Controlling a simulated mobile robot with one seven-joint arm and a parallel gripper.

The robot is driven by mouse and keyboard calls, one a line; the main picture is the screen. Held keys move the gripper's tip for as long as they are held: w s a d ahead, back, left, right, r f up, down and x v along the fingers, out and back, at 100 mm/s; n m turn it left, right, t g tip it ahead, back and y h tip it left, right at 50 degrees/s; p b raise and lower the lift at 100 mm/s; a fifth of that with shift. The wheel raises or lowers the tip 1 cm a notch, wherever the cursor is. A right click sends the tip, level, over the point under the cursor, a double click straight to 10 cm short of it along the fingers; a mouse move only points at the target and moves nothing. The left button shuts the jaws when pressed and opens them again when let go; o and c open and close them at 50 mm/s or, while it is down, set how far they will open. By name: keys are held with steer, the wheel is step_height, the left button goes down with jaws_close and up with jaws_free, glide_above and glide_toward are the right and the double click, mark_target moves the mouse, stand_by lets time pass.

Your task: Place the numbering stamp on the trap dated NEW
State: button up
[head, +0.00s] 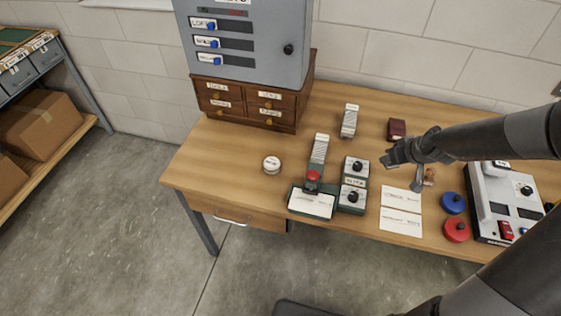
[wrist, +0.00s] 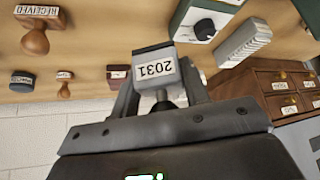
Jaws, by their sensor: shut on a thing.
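In the wrist view my gripper (wrist: 160,85) is shut on a grey block with a white label reading 2031, which looks like the numbering stamp (wrist: 155,68). In the head view my gripper (head: 415,182) is above the table, just above the white cards; the stamp cannot be made out there. No label reading NEW is legible, so I cannot tell which thing is the trap dated NEW. Two grey ribbed pieces stand left of my gripper, one farther back (head: 349,121) and one nearer (head: 319,150). Two knobbed boxes (head: 356,168) (head: 352,198) sit beside the nearer one.
A red-buttoned device (head: 312,204), a round tin (head: 271,165), white cards (head: 401,220), blue (head: 453,203) and red (head: 457,229) round pieces and a console (head: 490,205) crowd the table (head: 215,165). Drawers (head: 245,103) stand behind. A wooden stamp labelled RECEIVED (wrist: 36,40) shows in the wrist view.

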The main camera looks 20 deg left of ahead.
steer(key=s+a+r+n+g+y, duration=0.2)
steer(key=a+r+n+g, duration=0.15)
steer(key=a+n, duration=0.65)
steer(key=s+a+r+n+g+y, duration=0.15)
steer(key=a+n+g, duration=0.45)
steer(key=a, duration=0.9)
steer(key=n+t, duration=0.1)
glide_above(272, 162)
steer(key=shift+h, duration=0.25)
step_height(272, 162, down, 7)
steer(key=shift+r, duration=0.15)
steer(key=shift+f, duration=2.05)
steer(key=o, duration=1.1)
steer(key=shift+f, duration=0.1)
